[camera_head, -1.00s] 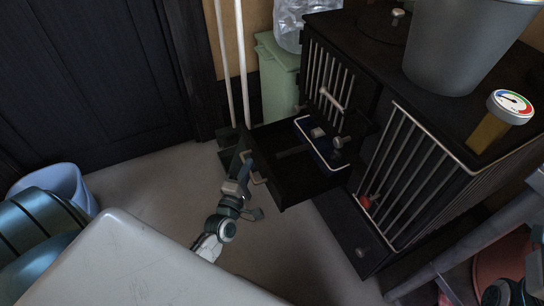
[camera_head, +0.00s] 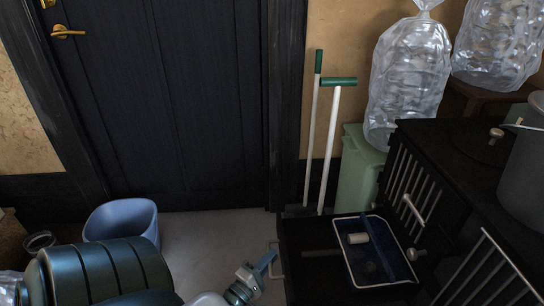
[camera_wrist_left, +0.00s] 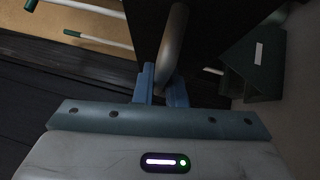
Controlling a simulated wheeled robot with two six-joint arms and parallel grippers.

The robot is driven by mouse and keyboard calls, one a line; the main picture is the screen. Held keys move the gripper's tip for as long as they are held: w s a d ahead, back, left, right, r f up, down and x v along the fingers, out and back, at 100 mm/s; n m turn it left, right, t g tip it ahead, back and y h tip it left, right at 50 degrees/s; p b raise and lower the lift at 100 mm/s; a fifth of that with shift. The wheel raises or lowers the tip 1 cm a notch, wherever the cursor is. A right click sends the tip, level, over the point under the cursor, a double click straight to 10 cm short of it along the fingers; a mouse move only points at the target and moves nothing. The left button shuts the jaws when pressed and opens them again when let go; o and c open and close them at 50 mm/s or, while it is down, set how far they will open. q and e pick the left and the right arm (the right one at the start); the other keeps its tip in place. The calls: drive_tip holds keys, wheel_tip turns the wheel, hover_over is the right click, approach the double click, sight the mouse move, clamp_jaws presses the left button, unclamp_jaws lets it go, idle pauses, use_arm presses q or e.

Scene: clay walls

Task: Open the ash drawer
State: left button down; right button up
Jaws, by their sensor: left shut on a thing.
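The ash drawer (camera_head: 308,236) is a black box standing out from the black stove at the lower right of the head view. A tray (camera_head: 354,275) with a pale rim and dark blue inside shows within its outline; I cannot tell how it sits. The drawer's metal handle (camera_head: 273,243) faces left. In the left wrist view the handle (camera_wrist_left: 173,42) is a curved grey bar. My left gripper (camera_head: 268,262) is shut on this handle. Its blue fingers (camera_wrist_left: 162,86) stand either side of the bar in the left wrist view. My right gripper is out of view.
The stove (camera_head: 455,170) has barred sides and a grey bucket (camera_head: 525,165) on top. A green bin (camera_head: 360,175) and white-handled tools (camera_head: 332,140) stand behind the drawer. A blue tub (camera_head: 122,222) is by the dark door (camera_head: 165,100). Pale floor lies between tub and drawer.

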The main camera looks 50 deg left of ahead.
use_arm(q)
drive_tip(key=shift+w+r, duration=0.2)
drive_tip(key=shift+r, duration=0.2)
drive_tip(key=c, duration=1.5)
unclamp_jaws()
drive_tip(key=shift+s+f, duration=0.1)
drive_tip(key=shift+f, duration=0.05)
drive_tip(key=s, duration=0.3)
drive_tip(key=s+d+f, duration=0.1)
drive_tip(key=s, duration=0.3)
drive_tip(key=s+p, duration=0.1)
drive_tip(key=s, duration=0.2)
drive_tip(key=shift+s+d+f, duration=0.2)
drive_tip(key=shift+s, duration=0.1)
